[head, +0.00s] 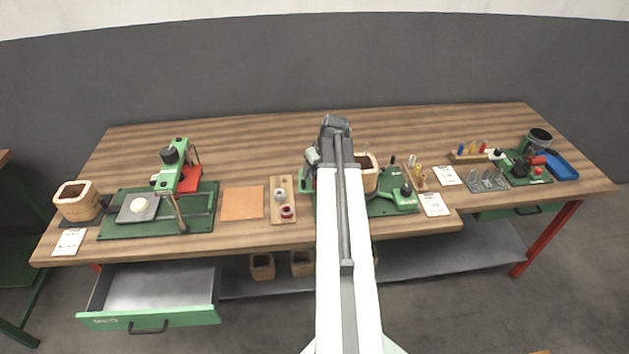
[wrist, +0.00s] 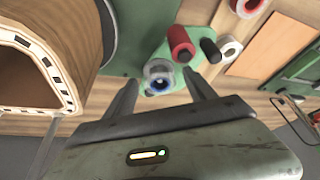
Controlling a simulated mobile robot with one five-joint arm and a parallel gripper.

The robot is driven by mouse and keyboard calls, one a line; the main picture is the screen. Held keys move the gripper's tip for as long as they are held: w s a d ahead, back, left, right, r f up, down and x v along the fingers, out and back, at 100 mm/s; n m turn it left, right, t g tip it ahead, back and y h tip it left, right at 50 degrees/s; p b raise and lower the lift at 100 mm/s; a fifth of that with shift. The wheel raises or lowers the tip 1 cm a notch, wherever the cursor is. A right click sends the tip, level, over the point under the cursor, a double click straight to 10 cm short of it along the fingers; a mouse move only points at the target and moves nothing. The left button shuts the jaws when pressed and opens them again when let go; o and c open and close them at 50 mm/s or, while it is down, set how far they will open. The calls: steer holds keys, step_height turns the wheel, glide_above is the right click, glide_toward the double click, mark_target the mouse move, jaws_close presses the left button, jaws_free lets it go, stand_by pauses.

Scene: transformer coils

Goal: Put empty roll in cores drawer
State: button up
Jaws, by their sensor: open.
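In the wrist view, my gripper (wrist: 160,80) is open, its two dark fingers on either side of a small pale roll (wrist: 157,73) with a blue centre. The roll sits at a green fixture; the picture does not show whether the fingers touch it. I cannot tell for certain that this is the empty roll. A red roll (wrist: 180,42) is just beyond it. In the head view, my arm hides most of this spot. A green-fronted drawer (head: 150,315) stands open at the lower left, its grey inside bare; its label is too small to read.
A wooden board (head: 283,187) with two small rolls lies left of the arm. A large wound coil (wrist: 62,40) is close at the left in the wrist view. A green press (head: 178,180) stands above the drawer. A blue tray (head: 560,166) is at far right.

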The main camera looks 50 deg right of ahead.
steer(key=shift+r, duration=0.1)
jaws_close()
steer(key=shift+r+p, duration=0.1)
steer(key=shift+p, duration=0.2)
